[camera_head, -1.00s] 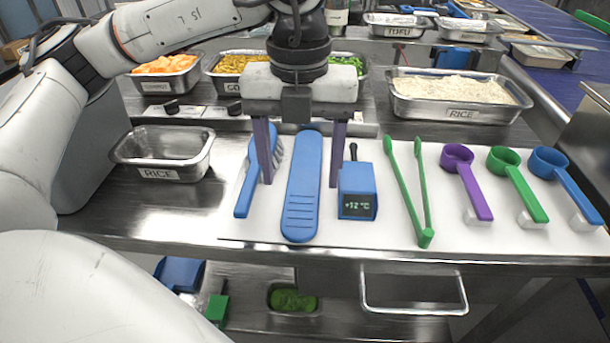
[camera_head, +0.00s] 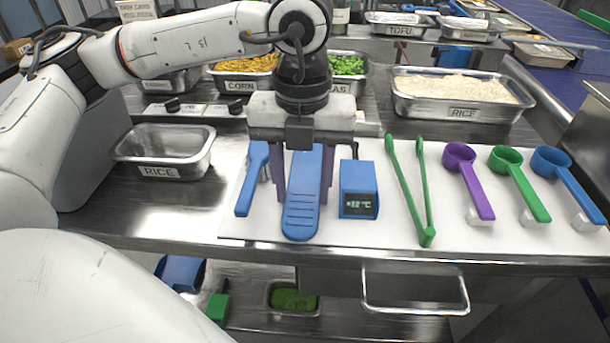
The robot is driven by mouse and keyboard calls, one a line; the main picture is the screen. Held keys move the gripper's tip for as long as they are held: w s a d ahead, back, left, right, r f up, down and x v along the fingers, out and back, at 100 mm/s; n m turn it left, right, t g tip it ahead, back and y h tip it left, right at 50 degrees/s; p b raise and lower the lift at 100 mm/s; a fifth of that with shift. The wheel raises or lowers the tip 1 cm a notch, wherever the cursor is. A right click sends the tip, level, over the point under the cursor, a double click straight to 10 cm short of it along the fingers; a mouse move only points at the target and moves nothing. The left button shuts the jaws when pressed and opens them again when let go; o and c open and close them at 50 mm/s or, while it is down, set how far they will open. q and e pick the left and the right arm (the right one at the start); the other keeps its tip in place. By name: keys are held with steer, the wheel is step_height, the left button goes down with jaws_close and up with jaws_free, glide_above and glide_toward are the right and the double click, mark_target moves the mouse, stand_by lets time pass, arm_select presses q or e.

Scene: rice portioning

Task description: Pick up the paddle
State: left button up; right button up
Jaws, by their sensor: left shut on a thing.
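The blue paddle (camera_head: 300,212) lies on the white mat (camera_head: 400,252), its ribbed end toward the front edge of the counter. My left gripper (camera_head: 304,190) points down over it, with one purple finger on each side of the paddle. The fingers are closed in against its sides. The gripper body hides the paddle's far end. Whether the paddle is clear of the mat I cannot tell; it looks still flat on it. My right gripper is not in view.
A blue brush (camera_head: 246,193) lies close left of the paddle, and a blue thermometer (camera_head: 358,188) stands close right. Green tongs (camera_head: 427,200) and purple, green and blue scoops lie further right. An empty rice pan (camera_head: 163,155) is left; a full rice pan (camera_head: 460,95) is behind.

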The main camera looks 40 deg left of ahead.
arm_select(q)
steer(key=shift+r, duration=0.15)
step_height(320, 180, up, 16)
steer(key=p, duration=0.6)
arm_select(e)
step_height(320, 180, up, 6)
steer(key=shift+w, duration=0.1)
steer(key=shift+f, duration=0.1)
